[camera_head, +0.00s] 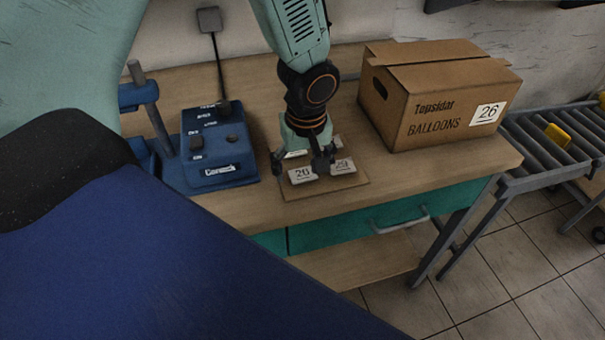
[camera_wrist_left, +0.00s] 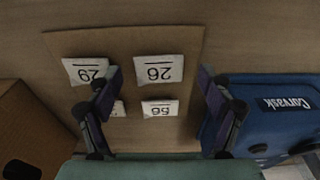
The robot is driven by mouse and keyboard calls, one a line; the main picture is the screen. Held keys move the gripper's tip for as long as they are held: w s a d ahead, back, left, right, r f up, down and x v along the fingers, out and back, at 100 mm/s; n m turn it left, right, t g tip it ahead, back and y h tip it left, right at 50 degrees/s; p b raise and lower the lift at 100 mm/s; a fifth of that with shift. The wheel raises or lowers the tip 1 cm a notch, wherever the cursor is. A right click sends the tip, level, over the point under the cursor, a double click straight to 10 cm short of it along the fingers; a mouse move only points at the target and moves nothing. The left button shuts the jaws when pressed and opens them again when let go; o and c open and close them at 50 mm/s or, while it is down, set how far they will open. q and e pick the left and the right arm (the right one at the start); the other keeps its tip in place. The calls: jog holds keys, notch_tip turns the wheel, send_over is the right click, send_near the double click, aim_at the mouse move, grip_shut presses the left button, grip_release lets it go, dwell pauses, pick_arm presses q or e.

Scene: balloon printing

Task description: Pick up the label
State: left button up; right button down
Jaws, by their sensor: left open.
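Several white labels lie on a brown cardboard sheet (camera_head: 336,190), which also shows in the left wrist view (camera_wrist_left: 185,45). The label printed 26 (camera_head: 302,175) is at the near left and the label printed 29 (camera_head: 343,167) is right of it. In the left wrist view, label 26 (camera_wrist_left: 158,71), label 29 (camera_wrist_left: 84,71) and a label reading 56 (camera_wrist_left: 160,108) show upside down; a fourth label is mostly hidden by a finger. My left gripper (camera_head: 300,162) is open and empty, pointing down above the labels. My right gripper is not in view.
A blue printing device (camera_head: 217,150) stands left of the sheet on the wooden table (camera_head: 250,207). A cardboard box (camera_head: 440,95) marked 26 and Balloons stands at right. Beyond it is a roller conveyor (camera_head: 545,150) with a yellow piece (camera_head: 557,137).

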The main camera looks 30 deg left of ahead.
pick_arm(q)
jog(key=shift+w+f, duration=0.15)
jog(key=shift+f, duration=0.15)
jog(key=shift+r, duration=0.1)
jog(key=shift+c, duration=0.4)
jog(key=c, duration=0.5)
jog(key=shift+c, duration=1)
